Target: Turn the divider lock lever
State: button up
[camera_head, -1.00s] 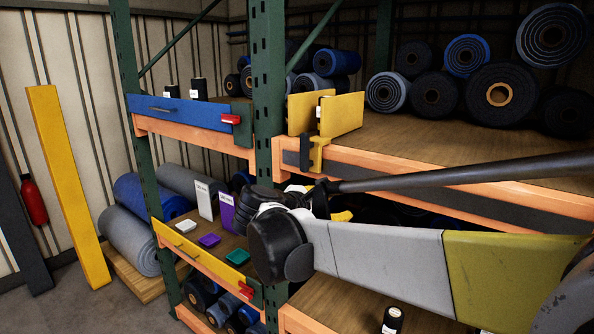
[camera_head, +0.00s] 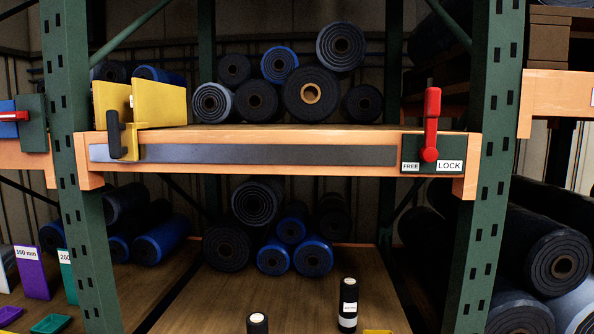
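The red lock lever (camera_head: 432,112) is on the front right end of the middle shelf. It stands upright from its round pivot on a dark plate (camera_head: 411,168). The plate carries a FREE label (camera_head: 410,167) on the left and a LOCK label (camera_head: 449,167) on the right. The yellow divider (camera_head: 157,104) stands at the left end of the shelf, with a black handle (camera_head: 114,134) at its front. Its clamp sits over the grey rail (camera_head: 270,154). My gripper and arm are not in view now.
Green uprights (camera_head: 75,180) and (camera_head: 487,160) flank the orange shelf beam (camera_head: 290,138). Several belt rolls (camera_head: 310,93) lie at the back of the shelf. Another red lever (camera_head: 12,116) shows at the left edge. Black bottles (camera_head: 348,305) stand on the lower shelf.

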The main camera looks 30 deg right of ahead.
aim_at(429, 153)
jog(key=z, duration=1.35)
